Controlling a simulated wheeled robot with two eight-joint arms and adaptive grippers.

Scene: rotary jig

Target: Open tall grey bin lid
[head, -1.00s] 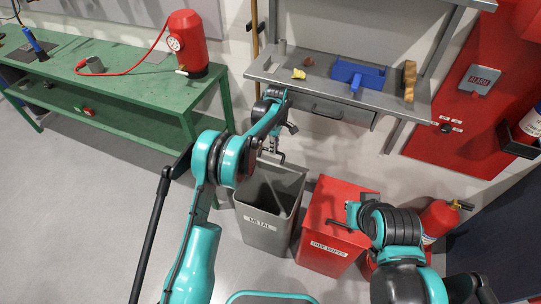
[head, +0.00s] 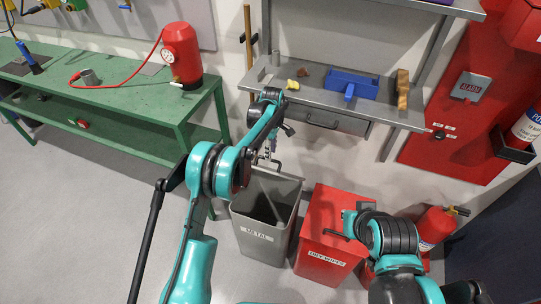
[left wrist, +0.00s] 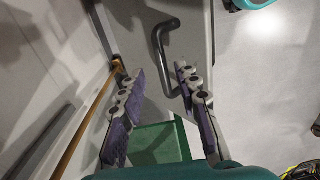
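The tall grey bin (head: 258,236), labelled METAL, stands on the floor beside the red bin. Its dark inside shows from above, so its top is open. A grey panel, which looks like its raised lid (left wrist: 190,25), carries a dark bent handle (left wrist: 163,45) in the left wrist view. My left gripper (head: 267,158) is at the bin's back edge. In the left wrist view its fingers (left wrist: 155,97) are apart, with the handle's lower end near the right finger; no grip on it shows. My right gripper (head: 340,234) is above the red bin; its finger opening is unclear.
The red bin (head: 323,262), labelled DRY WIPES, stands right of the grey bin. A fire extinguisher (head: 434,224) is farther right. A grey shelf (head: 300,93) with a drawer is behind the bins. A green bench (head: 130,112) is at the left, with clear floor before it.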

